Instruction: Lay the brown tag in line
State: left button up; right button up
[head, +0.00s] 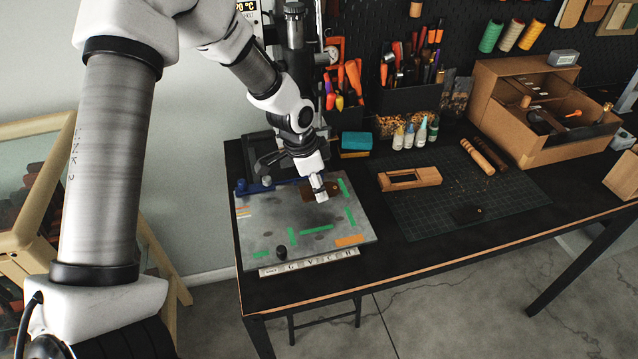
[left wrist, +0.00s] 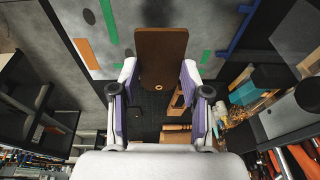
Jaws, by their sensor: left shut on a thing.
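The brown tag (left wrist: 161,58) is a flat rectangle with a small hole near one end. My left gripper (left wrist: 160,84) is shut on it, a finger at each long side of the holed end. I cannot tell whether the tag touches the plate. Green strips (head: 316,231) and an orange strip (head: 349,241) mark the plate. My right gripper is not in view.
A dark green cutting mat (head: 430,210) with a dark tag (head: 467,213) and a wooden block (head: 410,179) lies to the right. A ruler-like lettered strip (head: 309,262) runs along the plate's near edge. A blue bar (head: 262,186) lies at its far edge. Bottles (head: 421,132) stand behind.

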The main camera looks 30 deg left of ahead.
aim_at(314, 194)
pick_arm(q)
jog(key=shift+s+r, duration=0.3)
jog(key=shift+s, duration=0.2)
jog(key=shift+w+f, duration=0.15)
jog(key=shift+f, duration=0.05)
jog(key=shift+b+x, duration=0.35)
jog(key=shift+x, duration=0.5)
notch_tip(314, 194, down, 2)
jog(key=shift+a+b, duration=0.1)
jog(key=shift+b, duration=0.4)
jog(key=shift+r, duration=0.1)
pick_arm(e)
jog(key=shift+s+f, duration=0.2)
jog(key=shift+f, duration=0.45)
pick_arm(q)
jog(key=shift+p, duration=0.35)
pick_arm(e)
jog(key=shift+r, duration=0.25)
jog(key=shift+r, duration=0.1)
